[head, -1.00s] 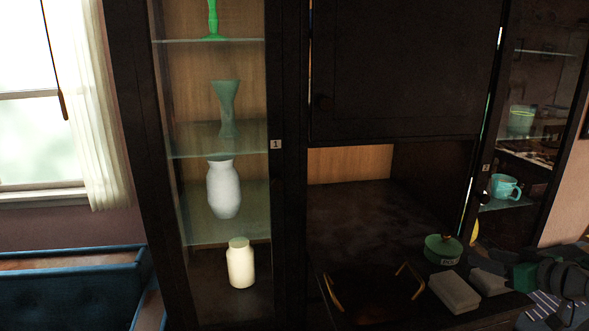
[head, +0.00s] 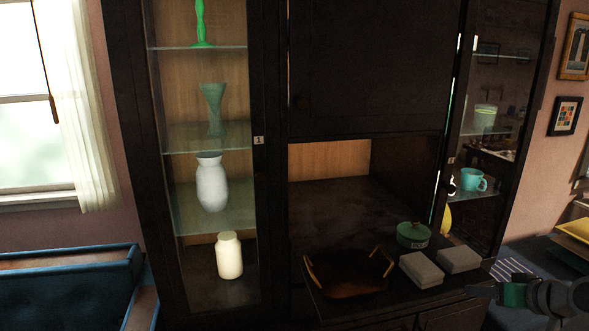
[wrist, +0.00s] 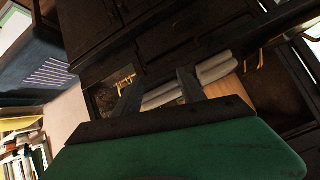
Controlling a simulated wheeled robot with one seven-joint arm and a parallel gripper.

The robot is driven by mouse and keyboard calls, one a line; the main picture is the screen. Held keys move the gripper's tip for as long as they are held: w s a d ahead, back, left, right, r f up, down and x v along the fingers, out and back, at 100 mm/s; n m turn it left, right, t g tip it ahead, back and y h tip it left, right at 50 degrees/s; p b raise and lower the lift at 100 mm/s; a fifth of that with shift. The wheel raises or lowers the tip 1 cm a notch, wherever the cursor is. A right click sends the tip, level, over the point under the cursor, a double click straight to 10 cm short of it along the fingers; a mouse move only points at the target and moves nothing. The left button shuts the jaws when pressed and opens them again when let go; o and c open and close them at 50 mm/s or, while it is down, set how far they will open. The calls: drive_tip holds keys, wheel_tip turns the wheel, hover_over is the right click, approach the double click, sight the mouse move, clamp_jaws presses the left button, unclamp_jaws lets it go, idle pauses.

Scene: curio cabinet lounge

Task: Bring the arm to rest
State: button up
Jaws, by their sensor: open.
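My gripper (head: 484,291) is at the lower right of the head view, in front of the cabinet's right side. Its green body shows, and its dark fingers are hard to make out there. In the wrist view my gripper (wrist: 160,93) has its two dark fingers spread apart with nothing held between them. Beyond them, out of their grasp, are long pale grey shapes and the dark cabinet front, seen at a tilt.
The dark cabinet's counter holds a brown handled tray (head: 345,285), a green lidded pot (head: 413,235) and two grey boxes (head: 421,270). Vases stand behind the left glass door; a turquoise mug (head: 473,180) is on the right. A blue seat (head: 65,285) is at lower left.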

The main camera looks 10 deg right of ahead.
drive_tip(key=s+a+f+m+g, duration=0.3)
drive_tip(key=s+f+m+g, duration=0.35)
drive_tip(key=s+f, duration=0.65)
drive_tip(key=s+a+f+m+g, duration=0.1)
drive_tip(key=s+a+f+g, duration=0.15)
drive_tip(key=a, duration=0.45)
drive_tip(key=w+a+r+n, duration=0.2)
drive_tip(key=a+n, duration=0.1)
drive_tip(key=a, duration=0.7)
drive_tip(key=w+a+r+n+t, duration=0.1)
drive_tip(key=w+a+r+n, duration=0.2)
drive_tip(key=a, duration=0.6)
drive_tip(key=w+a+r+n, duration=0.3)
drive_tip(key=a+n, duration=0.1)
drive_tip(key=a, duration=0.6)
drive_tip(key=shift+w+a+t+h, duration=0.25)
drive_tip(key=shift+a+t+h, duration=0.05)
drive_tip(key=shift+t, duration=0.1)
drive_tip(key=shift+n, duration=0.25)
